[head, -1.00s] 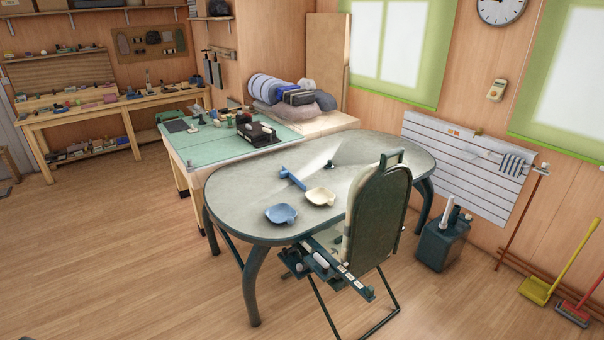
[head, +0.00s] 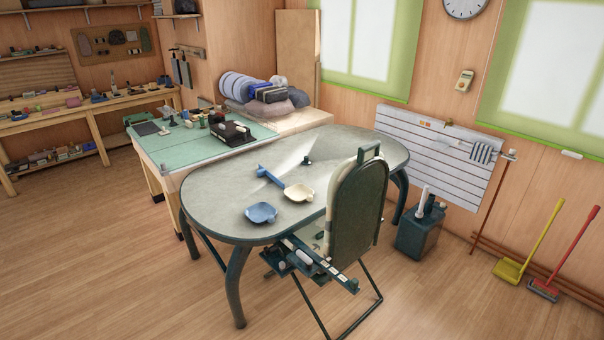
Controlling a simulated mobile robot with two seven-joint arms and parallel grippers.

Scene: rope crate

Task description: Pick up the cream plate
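The cream plate (head: 299,193) is a small shallow dish with a lobed rim. It lies on the grey oval table (head: 215,198), near the table's front edge. A similar blue plate (head: 261,213) lies just left of it, and a blue tool-like object (head: 270,177) lies just behind it. Neither of my grippers shows in the head view.
A dark green chair (head: 358,215) stands at the table's front right, close to the cream plate. A small dark object (head: 306,160) stands further back on the table. A green-topped workbench (head: 170,150) adjoins the table behind. Wooden floor (head: 100,265) at the front left is clear.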

